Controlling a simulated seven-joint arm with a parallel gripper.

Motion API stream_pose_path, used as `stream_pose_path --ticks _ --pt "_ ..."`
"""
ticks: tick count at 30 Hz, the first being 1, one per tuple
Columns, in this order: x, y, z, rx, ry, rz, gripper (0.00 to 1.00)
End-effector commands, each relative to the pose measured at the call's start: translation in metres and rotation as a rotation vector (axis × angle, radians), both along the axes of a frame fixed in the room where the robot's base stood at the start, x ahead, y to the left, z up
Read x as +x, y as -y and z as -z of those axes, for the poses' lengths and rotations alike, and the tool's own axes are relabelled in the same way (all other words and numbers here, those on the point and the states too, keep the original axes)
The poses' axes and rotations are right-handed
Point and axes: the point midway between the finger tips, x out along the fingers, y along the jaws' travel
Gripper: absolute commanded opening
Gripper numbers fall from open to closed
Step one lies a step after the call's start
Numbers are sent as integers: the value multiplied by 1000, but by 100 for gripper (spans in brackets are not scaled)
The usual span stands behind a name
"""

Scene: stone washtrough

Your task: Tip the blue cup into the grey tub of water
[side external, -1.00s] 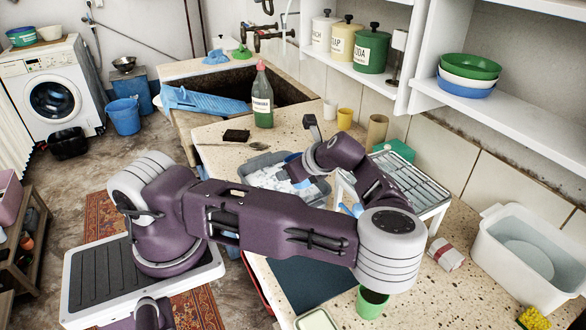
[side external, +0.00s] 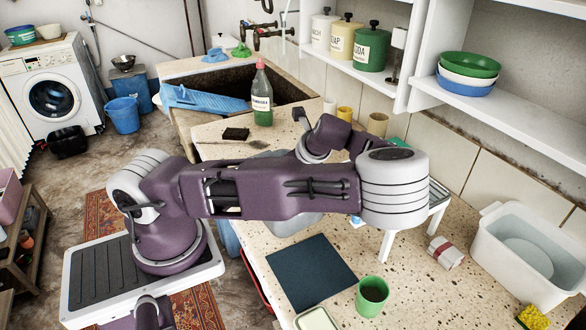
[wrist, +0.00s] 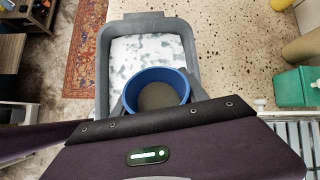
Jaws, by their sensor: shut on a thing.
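The blue cup (wrist: 157,78) is held between the fingers of my gripper (wrist: 158,98) in the wrist view. I look into its open top and see a grey-brown inside; whether that is contents or the bottom is unclear. The grey tub (wrist: 104,58), with pale, patchy water, lies just beyond the cup. The cup overlaps the tub's near end in this view, and its height above the tub cannot be told. In the side view my arm hides the cup, my gripper and most of the tub.
A white rack (side external: 437,205) stands close to my arm. A green cup (side external: 371,296) with dark contents and a dark mat (side external: 310,273) are at the front. A white basin (side external: 530,255) is at right.

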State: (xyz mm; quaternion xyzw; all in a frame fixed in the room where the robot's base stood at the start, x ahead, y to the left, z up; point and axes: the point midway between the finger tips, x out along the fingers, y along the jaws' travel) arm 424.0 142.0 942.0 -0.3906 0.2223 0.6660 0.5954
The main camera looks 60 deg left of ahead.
Motion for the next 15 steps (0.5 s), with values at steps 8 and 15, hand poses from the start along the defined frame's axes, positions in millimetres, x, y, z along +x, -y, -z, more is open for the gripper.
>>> stream_pose_path --ticks 8,15 --pt "0 0 4 -131 51 -6 4" --pt "0 1 5 -169 64 0 4"
